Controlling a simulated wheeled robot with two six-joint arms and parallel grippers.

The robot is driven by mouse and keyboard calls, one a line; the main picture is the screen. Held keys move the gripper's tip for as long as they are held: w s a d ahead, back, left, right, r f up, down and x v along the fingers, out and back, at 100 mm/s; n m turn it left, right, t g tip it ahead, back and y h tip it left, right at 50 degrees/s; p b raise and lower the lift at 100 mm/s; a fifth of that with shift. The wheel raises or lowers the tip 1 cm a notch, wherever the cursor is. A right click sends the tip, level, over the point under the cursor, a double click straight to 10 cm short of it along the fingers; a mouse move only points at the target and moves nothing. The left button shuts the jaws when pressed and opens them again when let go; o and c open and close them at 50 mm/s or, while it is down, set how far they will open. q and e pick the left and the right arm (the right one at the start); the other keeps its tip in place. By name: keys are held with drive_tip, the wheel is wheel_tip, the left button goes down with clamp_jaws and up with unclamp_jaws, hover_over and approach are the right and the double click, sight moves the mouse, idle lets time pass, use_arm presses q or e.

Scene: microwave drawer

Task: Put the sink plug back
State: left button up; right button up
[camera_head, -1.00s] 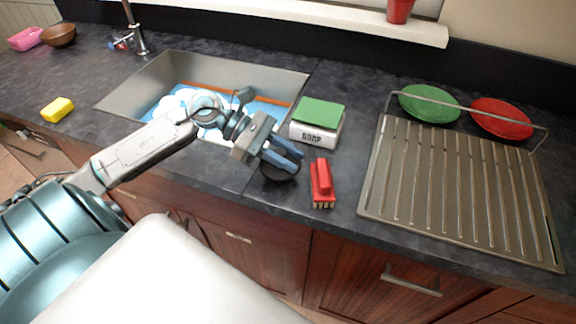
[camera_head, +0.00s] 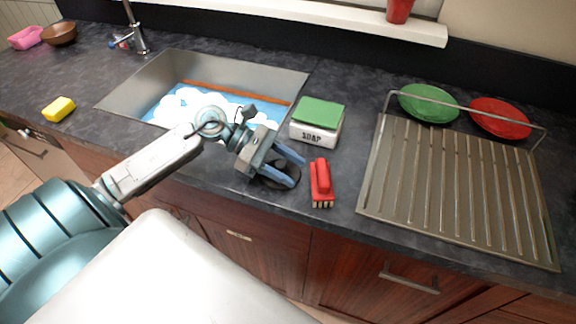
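The black round sink plug (camera_head: 285,168) lies on the dark counter, right of the sink (camera_head: 125,98), partly hidden by my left gripper. The sink holds blue water with white foam; its drain cannot be seen. My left gripper (camera_head: 296,173) is open, its two blue fingers apart and directly over the plug, one on either side of its middle in this view. I cannot tell whether the fingers touch it. My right gripper is out of view.
A red brush (camera_head: 321,183) lies close to the right of the plug. A soap box (camera_head: 314,134) with a green sponge (camera_head: 319,114) stands behind it. A metal drying rack (camera_head: 455,190) is further right. A yellow sponge (camera_head: 58,109) lies left of the sink.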

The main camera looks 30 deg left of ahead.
sight(281, 163)
use_arm(q)
drive_tip(key=shift+r, duration=0.1)
drive_tip(key=shift+v, duration=0.8)
drive_tip(key=v, duration=0.3)
drive_tip(key=shift+a, duration=0.15)
drive_tip(key=shift+p+v, duration=0.3)
drive_tip(key=shift+v, duration=0.5)
drive_tip(key=p+v, duration=0.4)
drive_tip(key=shift+r, duration=0.25)
drive_tip(key=shift+s+a+r+p, duration=0.1)
drive_tip(key=shift+a+p, duration=0.2)
drive_tip(key=shift+s+a+p, duration=0.1)
drive_tip(key=shift+a+p, duration=0.2)
drive_tip(key=shift+a, duration=0.1)
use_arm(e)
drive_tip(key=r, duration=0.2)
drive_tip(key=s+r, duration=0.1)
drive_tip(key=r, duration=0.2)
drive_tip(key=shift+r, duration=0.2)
